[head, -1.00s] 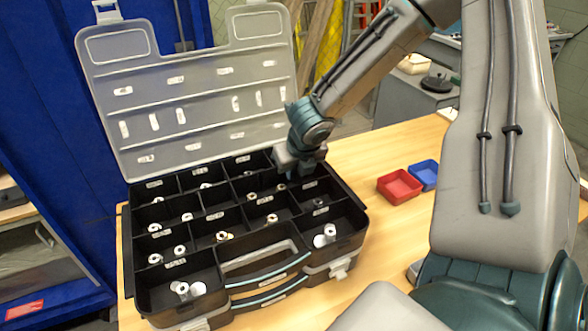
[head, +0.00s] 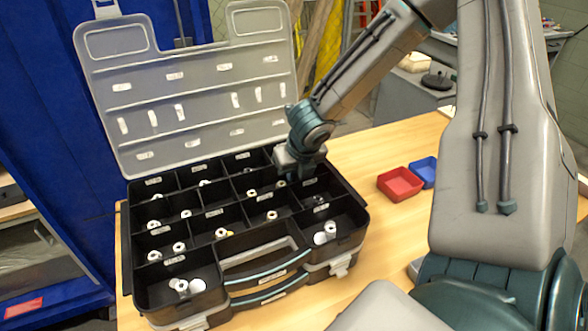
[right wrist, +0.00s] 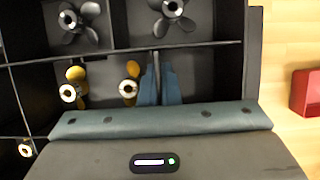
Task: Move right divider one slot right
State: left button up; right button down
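The black organizer case (head: 352,243) stands open on the table, split by thin dark dividers into small compartments. My right gripper (head: 292,172) reaches down into the middle row near its right end. In the right wrist view its two blue fingers (right wrist: 160,85) stand close together, with a thin upright edge between them that looks like the right divider (right wrist: 156,62). Two gold-and-white thruster parts, one at left (right wrist: 69,91) and one nearer the fingers (right wrist: 129,88), lie left of them, with no divider visible between them. The divider's lower part is hidden. My left gripper is out of view.
The case's clear lid (head: 190,100) stands raised behind. A fixed lengthwise wall (right wrist: 200,46) runs just beyond the fingers; grey propellers (right wrist: 172,9) lie past it. A red bin (head: 399,185) and blue bin (head: 424,172) sit on the table to the right.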

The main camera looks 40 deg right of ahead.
jog(key=shift+f, duration=0.2)
jog(key=shift+f+b, duration=0.3)
jog(key=shift+f, duration=0.05)
jog(key=c, duration=2.1)
grip_release()
jog(key=o, duration=0.5)
